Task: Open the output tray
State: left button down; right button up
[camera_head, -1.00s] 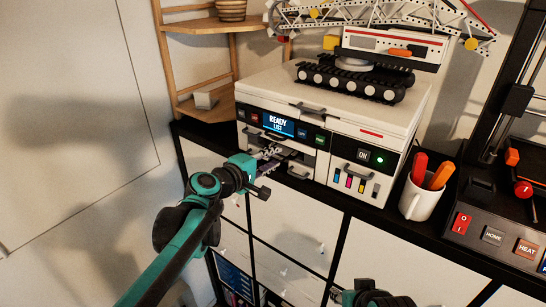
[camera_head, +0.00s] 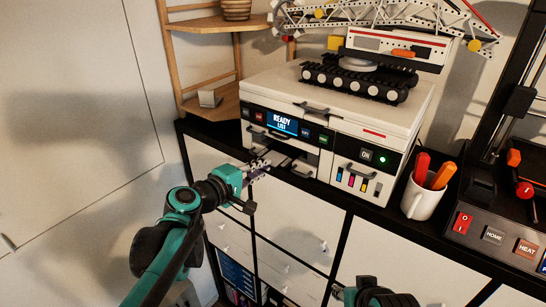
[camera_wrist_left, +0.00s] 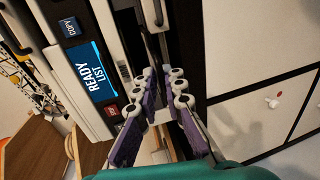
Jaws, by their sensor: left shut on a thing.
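The white printer (camera_head: 350,120) stands on the black-topped cabinet, its lit screen (camera_head: 282,123) reading READY LIST. The output tray (camera_head: 281,160) is a dark piece projecting from the slot under the screen, partly hidden by my gripper. My left gripper (camera_head: 258,168) is at the tray's front edge, shut on it. The wrist view also shows this gripper (camera_wrist_left: 165,105), with its purple-padded fingers on both sides of a pale piece; the exact contact is hard to see. My right gripper (camera_head: 368,296) shows only in part at the bottom edge of the head view.
A toy crane vehicle (camera_head: 375,65) sits on top. Room is free before the cabinet.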

pick_arm(q)
jog(key=s, duration=0.1)
jog(key=s+a, duration=0.2)
jog(key=shift+s+a+f, duration=0.1)
jog(key=shift+s+f, duration=0.2)
jog(key=c, duration=1.7)
grip_release()
jog(key=shift+w, duration=0.2)
jog(key=shift+r, duration=0.1)
jog(key=v, duration=1.2)
